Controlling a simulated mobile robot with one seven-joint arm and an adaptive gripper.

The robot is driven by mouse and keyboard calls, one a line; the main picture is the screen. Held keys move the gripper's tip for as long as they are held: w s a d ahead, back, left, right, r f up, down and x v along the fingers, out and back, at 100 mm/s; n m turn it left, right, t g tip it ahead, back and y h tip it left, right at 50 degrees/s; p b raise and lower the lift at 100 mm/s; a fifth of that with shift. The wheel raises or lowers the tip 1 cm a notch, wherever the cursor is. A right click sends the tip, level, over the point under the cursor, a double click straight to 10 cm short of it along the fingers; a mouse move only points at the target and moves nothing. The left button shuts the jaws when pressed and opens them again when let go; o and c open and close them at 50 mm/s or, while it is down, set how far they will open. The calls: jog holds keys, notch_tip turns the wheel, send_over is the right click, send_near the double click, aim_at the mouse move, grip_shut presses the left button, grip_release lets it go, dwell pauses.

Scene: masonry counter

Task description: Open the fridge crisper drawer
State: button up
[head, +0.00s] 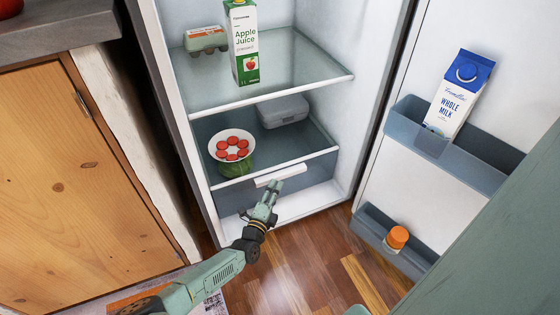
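The crisper drawer (235,196) is at the bottom of the open fridge, under the lower glass shelf, with a grey see-through front. Its front looks in line with the shelf edge, so the drawer appears shut. A white bar handle (281,176) runs along the upper middle of the front. My gripper (273,186) is just below and in front of the handle, pointing up at it. Its fingertips overlap the handle's lower edge in the picture. I cannot tell whether they touch it or how far apart they are. A green round thing (238,168) shows behind the glass at the drawer's left.
A white bowl of red items (232,145) and a grey container (283,110) are on the lower shelf. Apple juice (243,45) and an egg carton (205,39) stand above. The open fridge door (470,170) is at right, a wooden cabinet (85,190) at left. Floor (320,255) in front is clear.

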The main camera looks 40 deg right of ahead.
aim_at(282, 178)
jog(key=shift+x, duration=2.25)
grip_shut()
jog(key=shift+f, duration=0.1)
